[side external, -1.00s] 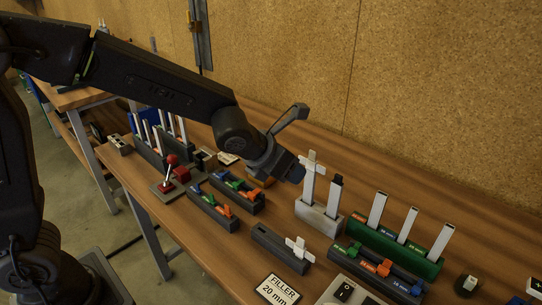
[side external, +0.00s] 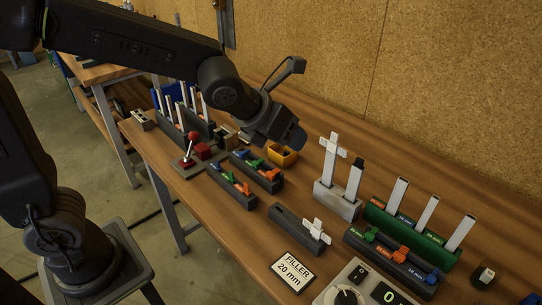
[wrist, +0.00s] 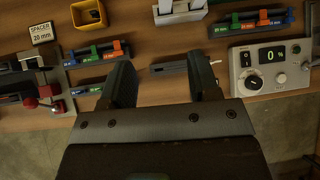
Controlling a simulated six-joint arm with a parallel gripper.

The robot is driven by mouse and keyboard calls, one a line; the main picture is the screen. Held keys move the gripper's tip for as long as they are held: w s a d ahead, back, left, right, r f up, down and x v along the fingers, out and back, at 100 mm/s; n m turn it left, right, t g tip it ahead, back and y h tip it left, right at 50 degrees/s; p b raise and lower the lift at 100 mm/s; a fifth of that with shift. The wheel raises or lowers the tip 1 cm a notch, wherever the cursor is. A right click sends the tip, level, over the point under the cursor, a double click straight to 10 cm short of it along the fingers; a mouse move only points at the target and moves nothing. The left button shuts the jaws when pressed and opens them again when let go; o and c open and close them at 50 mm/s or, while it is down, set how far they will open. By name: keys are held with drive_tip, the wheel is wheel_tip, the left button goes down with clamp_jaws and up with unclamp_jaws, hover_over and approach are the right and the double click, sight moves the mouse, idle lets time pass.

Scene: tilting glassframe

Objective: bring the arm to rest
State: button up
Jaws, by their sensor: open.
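My gripper (side external: 287,138) hangs above the wooden bench in the side view, left of the grey stand that holds a white cross-shaped piece. In the wrist view my gripper (wrist: 163,84) shows its two dark fingers wide apart with nothing held between them. The bench top shows between and beyond the fingers. My fingertips are apart from every object in view.
A grey stand (side external: 338,201), a green rack (side external: 405,236) and dark slotted racks (side external: 231,186) stand along the bench. A control box (wrist: 262,67) is at right in the wrist view. A corkboard wall (side external: 420,70) rises behind.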

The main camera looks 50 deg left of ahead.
drive_tip(key=s+a+n+g, duration=0.1)
drive_tip(key=s+a+n, duration=0.2)
drive_tip(key=n, duration=0.9)
drive_tip(key=s+a+n+g, duration=0.1)
drive_tip(key=s+a+n, duration=0.2)
drive_tip(key=s+n, duration=0.6)
drive_tip(key=s+a+n+y, duration=0.1)
drive_tip(key=s+a+n, duration=0.2)
drive_tip(key=n, duration=1.1)
drive_tip(key=shift+s+a+r+n+g, duration=0.2)
drive_tip(key=shift+s+r+n+g, duration=0.2)
drive_tip(key=shift+s, duration=1.3)
